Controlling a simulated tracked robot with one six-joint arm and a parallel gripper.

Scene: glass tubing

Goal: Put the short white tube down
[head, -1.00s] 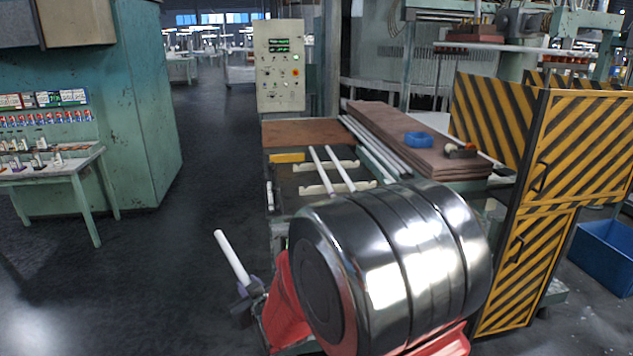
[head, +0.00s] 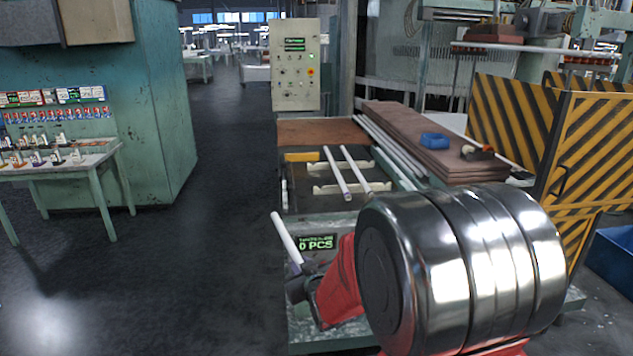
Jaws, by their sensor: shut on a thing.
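The short white tube (head: 286,236) is held in my gripper (head: 298,284) at the lower middle of the view. It is tilted, its free end pointing up and to the left. The gripper is shut around its lower end; the fingers are small and partly dark. In the picture, tube and gripper overlap the front left part of a bench (head: 304,337) with a green "0 PCS" display (head: 316,243). I cannot tell the height of the tube above it. My large shiny arm link hides the bench's front right.
Two white tubes (head: 336,172) lie on cream notched supports (head: 338,189) on the bench. Brown boards (head: 405,140) carry a blue item (head: 434,140). A control panel (head: 296,65) stands behind. Striped yellow-black doors (head: 590,150) stand right. Floor at left is clear.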

